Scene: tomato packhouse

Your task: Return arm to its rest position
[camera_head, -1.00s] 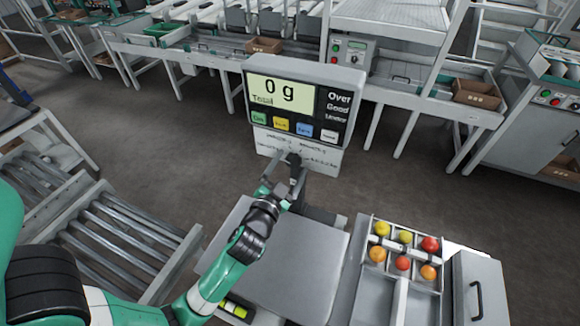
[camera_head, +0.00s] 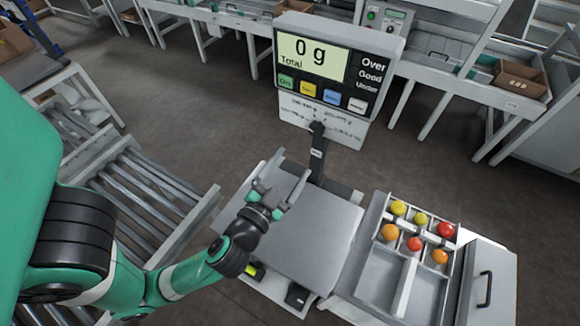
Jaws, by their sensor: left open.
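My left arm comes in from the left in the head view. Its left gripper (camera_head: 276,182) is open and empty, above the left part of the scale's bare metal plate (camera_head: 315,240). The scale's display (camera_head: 318,62) stands behind the plate and reads 0 g. My right gripper is not in view.
A divided tray (camera_head: 375,275) right of the scale holds several yellow, orange and red tomatoes (camera_head: 415,244) in its rear cells; its front compartments look empty. A grey box with a handle (camera_head: 490,285) is at the right. A roller conveyor (camera_head: 140,195) lies at left.

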